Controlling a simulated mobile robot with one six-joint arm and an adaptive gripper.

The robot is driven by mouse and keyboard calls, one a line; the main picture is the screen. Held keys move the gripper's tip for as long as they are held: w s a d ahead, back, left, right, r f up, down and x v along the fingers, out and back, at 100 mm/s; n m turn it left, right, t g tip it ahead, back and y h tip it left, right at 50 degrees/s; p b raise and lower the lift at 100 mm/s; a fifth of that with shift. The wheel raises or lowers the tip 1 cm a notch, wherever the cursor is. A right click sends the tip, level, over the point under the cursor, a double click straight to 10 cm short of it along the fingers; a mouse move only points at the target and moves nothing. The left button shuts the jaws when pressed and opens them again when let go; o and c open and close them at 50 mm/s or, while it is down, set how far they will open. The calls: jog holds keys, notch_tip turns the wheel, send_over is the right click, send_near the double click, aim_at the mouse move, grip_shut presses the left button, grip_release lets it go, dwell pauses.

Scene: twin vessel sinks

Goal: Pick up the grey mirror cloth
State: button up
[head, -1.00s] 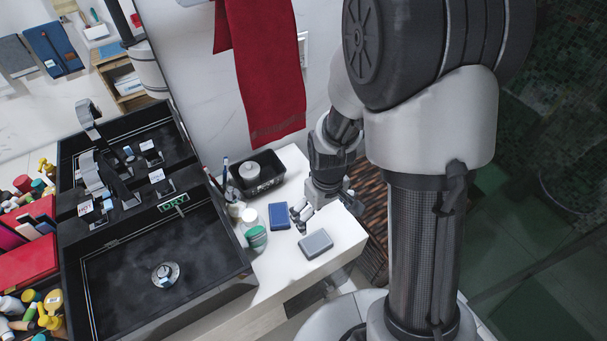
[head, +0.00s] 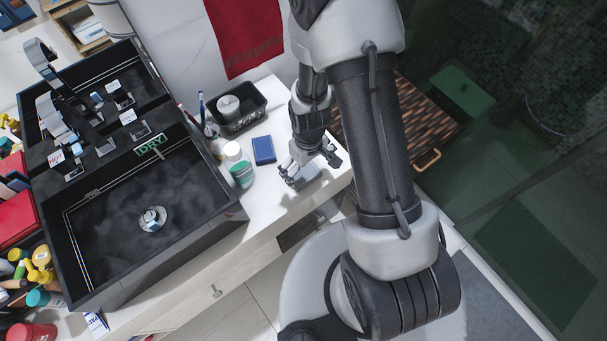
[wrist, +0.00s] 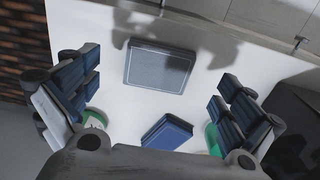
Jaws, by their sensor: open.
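The grey mirror cloth (wrist: 159,66) lies folded flat on the white counter in the wrist view, ahead of my fingers and between their lines. In the head view the cloth (head: 303,176) is partly hidden by my gripper (head: 314,163), which hangs just above it. In the wrist view my gripper (wrist: 157,98) is open, with one finger at the left and one at the right. Nothing is between the fingers, and I cannot tell the exact height above the cloth.
A blue folded item (head: 263,150) lies left of the cloth. Jars (head: 240,172) and a black tray (head: 256,122) with a round container stand further left and behind. The black sink (head: 150,215) takes up the left side. The counter's front edge (head: 291,218) is close to the cloth.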

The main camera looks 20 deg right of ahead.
aim_at(306, 176)
jog(key=f, duration=0.1)
jog(key=f+b, duration=0.1)
jog(key=f, duration=0.1)
jog(key=f+b, duration=0.1)
jog(key=f, duration=0.1)
jog(key=shift+w+a, duration=0.15)
jog(key=shift+w, duration=0.1)
jog(key=shift+c, duration=0.6)
jog(key=c, duration=1)
